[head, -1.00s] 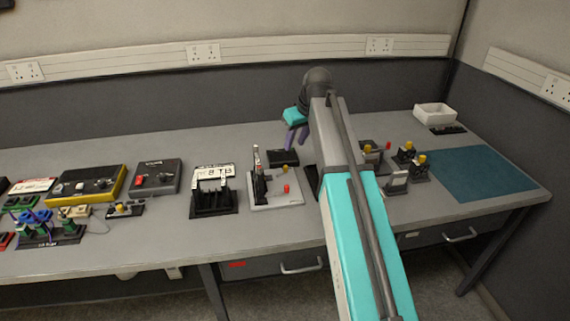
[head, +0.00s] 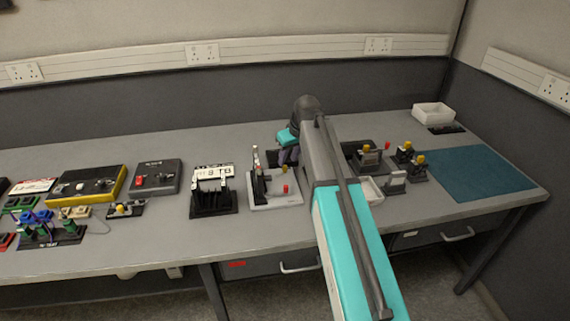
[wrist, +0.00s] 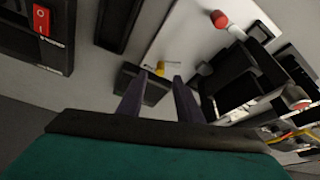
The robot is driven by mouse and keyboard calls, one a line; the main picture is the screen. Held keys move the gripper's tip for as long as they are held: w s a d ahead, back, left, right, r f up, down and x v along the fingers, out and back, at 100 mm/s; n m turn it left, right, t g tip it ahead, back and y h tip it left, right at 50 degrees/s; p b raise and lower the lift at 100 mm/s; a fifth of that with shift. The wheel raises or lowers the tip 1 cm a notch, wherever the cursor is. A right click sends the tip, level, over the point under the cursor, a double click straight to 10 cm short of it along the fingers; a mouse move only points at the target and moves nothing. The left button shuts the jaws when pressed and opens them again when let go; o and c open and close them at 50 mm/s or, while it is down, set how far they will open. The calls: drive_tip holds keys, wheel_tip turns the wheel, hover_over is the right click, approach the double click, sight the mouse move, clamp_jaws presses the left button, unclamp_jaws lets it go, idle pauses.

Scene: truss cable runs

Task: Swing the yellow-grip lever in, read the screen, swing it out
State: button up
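The yellow-grip lever (head: 284,168) stands at the back right of a light grey plate (head: 262,202). In the wrist view the yellow grip (wrist: 160,67) lies just beyond and between my fingertips, and I cannot tell whether they touch it. My gripper (head: 289,157) is open, low over the back of the plate; its two purple fingers are apart in the wrist view (wrist: 161,78). A dark box (wrist: 152,92) lies beneath the fingers, partly hidden by them. No readable screen shows.
A red knob (head: 286,188) and an upright black fixture (head: 257,180) share the plate. A black stand with a lettered card (head: 213,172) is left of it. Several yellow-knobbed devices (head: 404,151) stand right of my arm. The teal mat (head: 477,168) is clear.

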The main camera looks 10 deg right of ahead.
sight(285, 166)
drive_tip(key=shift+x, duration=2.2)
drive_tip(key=shift+c, duration=0.4)
clamp_jaws()
